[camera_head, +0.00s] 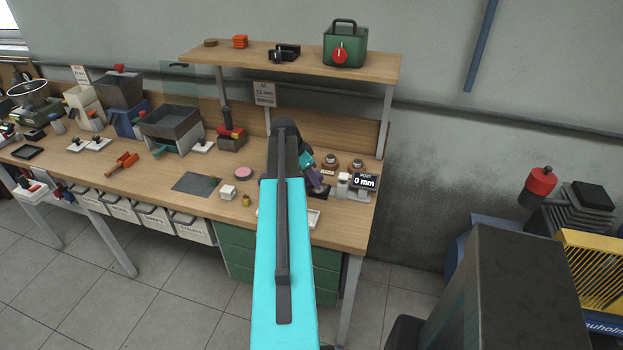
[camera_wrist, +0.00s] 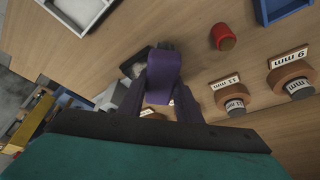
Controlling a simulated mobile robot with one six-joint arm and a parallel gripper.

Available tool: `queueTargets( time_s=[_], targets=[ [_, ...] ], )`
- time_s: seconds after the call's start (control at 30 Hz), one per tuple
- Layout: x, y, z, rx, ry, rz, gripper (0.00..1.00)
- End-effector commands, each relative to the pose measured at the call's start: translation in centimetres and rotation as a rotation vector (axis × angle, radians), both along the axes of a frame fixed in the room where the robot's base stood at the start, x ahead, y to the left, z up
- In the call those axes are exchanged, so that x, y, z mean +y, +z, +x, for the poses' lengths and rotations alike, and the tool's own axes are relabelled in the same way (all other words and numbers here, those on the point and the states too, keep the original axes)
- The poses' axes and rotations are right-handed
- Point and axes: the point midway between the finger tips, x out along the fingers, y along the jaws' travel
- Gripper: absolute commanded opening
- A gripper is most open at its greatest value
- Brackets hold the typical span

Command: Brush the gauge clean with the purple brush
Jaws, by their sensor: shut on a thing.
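My gripper (camera_wrist: 160,92) is shut on the purple brush (camera_wrist: 163,70), which stands out ahead of the fingers in the wrist view. In the head view, a bit of purple brush (camera_head: 316,184) shows just right of my arm, which hides most of the gripper. The gauge (camera_head: 364,182), with a dark display reading "PORT 0 mm", stands near the bench's right front corner, right of the brush. In the wrist view, a grey and dark object (camera_wrist: 133,64) lies partly behind the brush; I cannot tell if it is the gauge. Any contact or dirt cannot be made out.
Brown round pieces labelled 11 mm (camera_wrist: 232,99) and 9 mm (camera_wrist: 292,78) stand right of the brush in the wrist view. A red cylinder (camera_wrist: 223,38), a white tray (camera_wrist: 84,10) and a blue tray (camera_wrist: 281,9) are nearby. A shelf (camera_head: 300,62) spans above the bench.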

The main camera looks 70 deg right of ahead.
Motion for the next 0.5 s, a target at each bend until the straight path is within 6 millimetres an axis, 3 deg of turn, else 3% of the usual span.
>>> queueTargets(
  time_s=[0.5],
  targets=[
    [-0.1,-0.1,-2.8,0.002,-0.002,0.003,0.00]
  ],
)
